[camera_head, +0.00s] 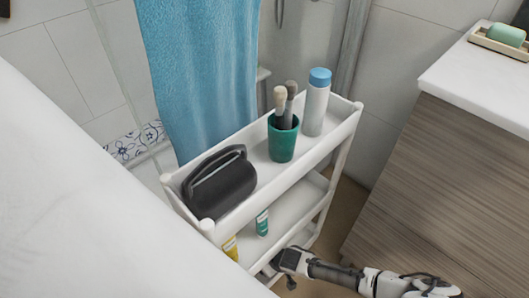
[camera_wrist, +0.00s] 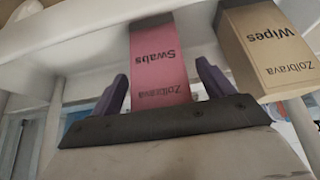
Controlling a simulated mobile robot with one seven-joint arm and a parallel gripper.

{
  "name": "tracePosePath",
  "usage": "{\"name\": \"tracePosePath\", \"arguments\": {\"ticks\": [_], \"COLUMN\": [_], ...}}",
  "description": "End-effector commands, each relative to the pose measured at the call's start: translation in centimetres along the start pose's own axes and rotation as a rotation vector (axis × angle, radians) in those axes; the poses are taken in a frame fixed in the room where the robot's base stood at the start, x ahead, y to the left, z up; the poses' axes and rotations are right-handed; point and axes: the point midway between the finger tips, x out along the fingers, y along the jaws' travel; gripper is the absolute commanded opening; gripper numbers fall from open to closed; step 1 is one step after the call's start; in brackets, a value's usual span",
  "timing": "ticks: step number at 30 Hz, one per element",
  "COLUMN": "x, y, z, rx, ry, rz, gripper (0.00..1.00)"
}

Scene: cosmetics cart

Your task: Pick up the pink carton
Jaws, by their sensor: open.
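The pink carton (camera_wrist: 158,50), marked Swabs, shows in the wrist view, with its lettering upside down. My gripper (camera_wrist: 162,78) is open, one purple finger on each side of the carton's near end. I cannot tell whether either finger touches it. In the head view my gripper (camera_head: 280,264) is low at the cart's right end, by a lower shelf. The pink carton is hidden in that view.
A tan carton (camera_wrist: 268,50), marked Wipes, stands close right of the pink one. The white cart (camera_head: 345,128) holds a black caddy (camera_head: 222,186), a green cup (camera_head: 282,140) with brushes and a blue-capped bottle (camera_head: 316,105). A wood-front cabinet (camera_head: 440,175) stands right.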

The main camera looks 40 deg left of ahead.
Motion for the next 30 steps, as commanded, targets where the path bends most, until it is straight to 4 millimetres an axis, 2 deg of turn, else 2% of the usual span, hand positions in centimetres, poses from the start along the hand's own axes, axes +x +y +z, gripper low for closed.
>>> {"name": "tracePosePath", "arguments": {"ticks": [2, 9, 20, 30], "x": [0.59, 0.6, 0.59, 0.37], "y": [0.02, 0.04, 0.04, 0.04], "z": [0.03, -0.02, -0.02, -0.17], "rx": [-0.001, 0.0, 0.0, 0.001], "ry": [-0.001, 0.0, 0.0, 0.001], "rz": [0.001, 0.001, 0.001, 0.001], "gripper": [0.8, 0.8, 0.33, 0.31]}}
